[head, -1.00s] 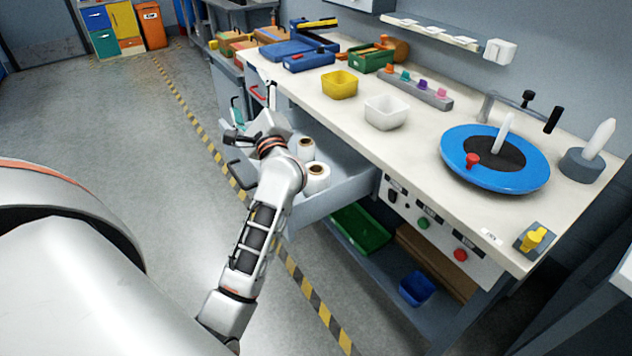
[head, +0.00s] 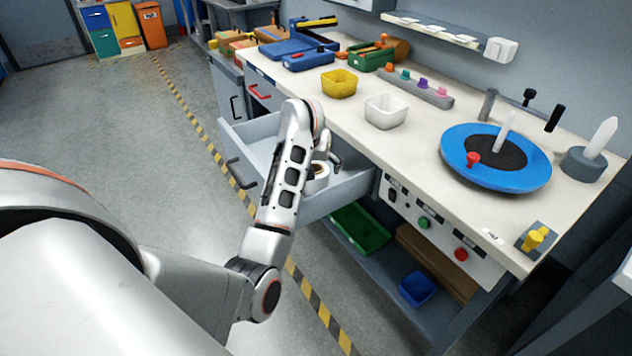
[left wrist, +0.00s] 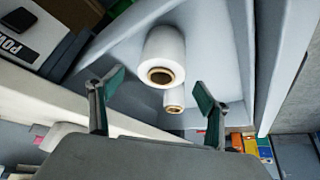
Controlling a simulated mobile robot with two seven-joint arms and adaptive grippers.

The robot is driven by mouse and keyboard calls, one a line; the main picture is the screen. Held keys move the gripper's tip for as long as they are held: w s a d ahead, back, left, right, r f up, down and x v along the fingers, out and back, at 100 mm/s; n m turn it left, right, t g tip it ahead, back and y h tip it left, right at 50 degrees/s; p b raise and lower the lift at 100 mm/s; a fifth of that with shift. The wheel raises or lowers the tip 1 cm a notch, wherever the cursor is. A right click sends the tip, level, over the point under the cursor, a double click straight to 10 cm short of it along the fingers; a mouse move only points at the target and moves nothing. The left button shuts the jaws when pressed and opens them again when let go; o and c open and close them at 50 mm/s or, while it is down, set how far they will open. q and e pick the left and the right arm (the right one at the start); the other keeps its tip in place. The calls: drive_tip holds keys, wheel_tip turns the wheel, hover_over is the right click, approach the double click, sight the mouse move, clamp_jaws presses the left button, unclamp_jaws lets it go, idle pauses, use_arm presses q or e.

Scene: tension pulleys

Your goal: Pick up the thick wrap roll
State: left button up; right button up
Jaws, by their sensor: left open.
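The thick wrap roll (left wrist: 163,55) is white with a brown core and stands in the open drawer, top of the left wrist view. In the head view it shows partly beside my arm (head: 318,180). A thinner white roll (left wrist: 174,98) is near it in the left wrist view; my arm hides it in the head view. My left gripper (left wrist: 157,84) is open and empty, its fingers wide apart, pointing down into the drawer above the rolls. It also shows in the head view (head: 330,152), partly hidden by its wrist. My right gripper is not in view.
The grey drawer (head: 350,190) is pulled out below the workbench (head: 440,130), its walls around the rolls. A white bin (head: 385,112) and a yellow bin (head: 339,84) stand on the bench above. A green bin (head: 360,228) is on the lower shelf.

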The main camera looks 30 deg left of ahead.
sight(316, 170)
use_arm(q)
drive_tip(key=x, duration=0.5)
drive_tip(key=shift+s+a+b, duration=0.15)
drive_tip(key=shift+b, duration=0.25)
drive_tip(key=shift+c, duration=0.4)
drive_tip(key=c, duration=1.3)
drive_tip(key=shift+c, duration=0.7)
drive_tip(key=shift+r, duration=0.1)
